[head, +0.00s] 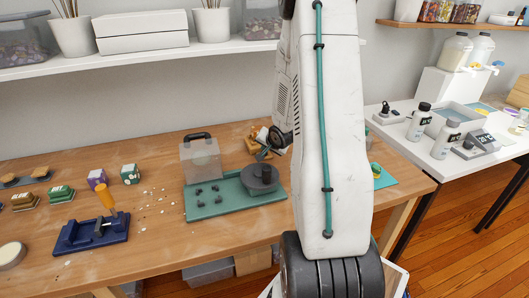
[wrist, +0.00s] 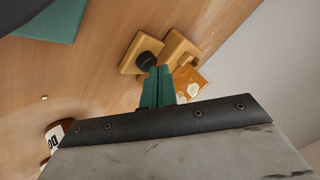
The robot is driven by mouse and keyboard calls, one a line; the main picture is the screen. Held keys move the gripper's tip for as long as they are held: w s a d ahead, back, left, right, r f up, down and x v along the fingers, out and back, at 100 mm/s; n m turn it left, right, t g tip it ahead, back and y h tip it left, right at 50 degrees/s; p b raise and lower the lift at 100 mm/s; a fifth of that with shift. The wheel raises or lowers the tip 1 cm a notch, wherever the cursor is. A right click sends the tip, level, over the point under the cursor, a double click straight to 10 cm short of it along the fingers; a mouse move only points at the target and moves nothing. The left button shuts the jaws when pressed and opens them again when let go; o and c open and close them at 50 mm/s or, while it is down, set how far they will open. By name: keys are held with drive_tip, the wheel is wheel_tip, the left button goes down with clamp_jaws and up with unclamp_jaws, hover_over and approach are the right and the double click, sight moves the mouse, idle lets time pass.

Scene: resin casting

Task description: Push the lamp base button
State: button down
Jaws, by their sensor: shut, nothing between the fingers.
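The lamp base, a light wooden block (wrist: 131,62), lies on the wooden table in the wrist view. A round black knob that looks like its button (wrist: 145,60) sits on it. In the head view only part of the wooden pieces (head: 251,147) shows beside my arm. My gripper (wrist: 159,70) has its green fingers together, with nothing between them. Its tips appear right beside the black knob; I cannot tell whether they touch it. In the head view my gripper (head: 262,155) is small and partly hidden by my arm.
A second wooden piece (wrist: 178,46) and an amber block with pale flowers (wrist: 188,80) lie close to the fingers. A brown labelled bottle (wrist: 54,136) stands at lower left. A green tray (head: 220,211) with a grey round pot (head: 261,178) is close in front.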

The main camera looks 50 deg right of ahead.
sight(266, 154)
drive_tip(key=shift+f, duration=0.2)
drive_tip(key=shift+r, duration=0.7)
drive_tip(key=shift+r, duration=0.1)
wheel_tip(266, 154, up, 6)
drive_tip(key=shift+f, duration=0.1)
idle(0.5)
idle(0.5)
